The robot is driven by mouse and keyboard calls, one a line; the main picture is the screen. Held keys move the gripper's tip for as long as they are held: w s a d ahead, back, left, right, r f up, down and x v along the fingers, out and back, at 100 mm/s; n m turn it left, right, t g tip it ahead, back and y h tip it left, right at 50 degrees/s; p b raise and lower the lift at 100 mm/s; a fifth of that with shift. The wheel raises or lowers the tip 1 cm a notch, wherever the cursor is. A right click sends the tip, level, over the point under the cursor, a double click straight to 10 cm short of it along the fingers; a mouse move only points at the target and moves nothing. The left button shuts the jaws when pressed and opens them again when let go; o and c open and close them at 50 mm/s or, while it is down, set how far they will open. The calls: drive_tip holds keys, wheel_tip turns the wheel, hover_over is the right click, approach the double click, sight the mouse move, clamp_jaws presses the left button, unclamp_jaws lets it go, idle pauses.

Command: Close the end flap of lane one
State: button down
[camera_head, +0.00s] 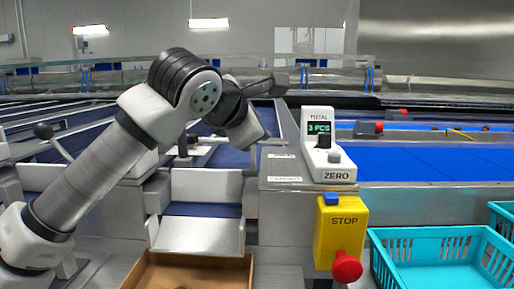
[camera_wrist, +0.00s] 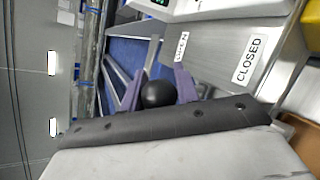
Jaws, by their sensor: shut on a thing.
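In the wrist view my gripper (camera_wrist: 158,84) has its two purple fingers shut on a black ball knob (camera_wrist: 158,95), on either side of it. The knob is at the OPEN label (camera_wrist: 182,48) end, away from the CLOSED label (camera_wrist: 250,60). The lever's stem below the knob is hidden. A pale metal flap (camera_head: 198,236) at the lane's front end slopes down towards me, above a cardboard box.
The cardboard box (camera_head: 188,274) stands under the flap. A yellow STOP box (camera_head: 341,222) with a red button and a counter (camera_head: 320,150) reading 3 PCS stand to the right. A turquoise crate (camera_head: 440,268) is at lower right. Another black-knobbed lever (camera_head: 43,131) is at left.

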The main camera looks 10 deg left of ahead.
drive_tip(key=shift+s+d+f+b, duration=0.1)
drive_tip(key=shift+s+f+b, duration=0.2)
drive_tip(key=shift+s+b, duration=0.3)
drive_tip(key=shift+s+d+f+b, duration=0.1)
drive_tip(key=shift+s+f+b, duration=0.2)
drive_tip(key=shift+s, duration=0.35)
drive_tip(key=shift+r, duration=0.1)
drive_tip(key=c, duration=1.2)
unclamp_jaws()
drive_tip(key=shift+s, duration=0.15)
drive_tip(key=shift+o, duration=0.7)
drive_tip(key=v, duration=1.3)
drive_tip(key=shift+s, duration=0.35)
drive_tip(key=shift+a+r, duration=0.1)
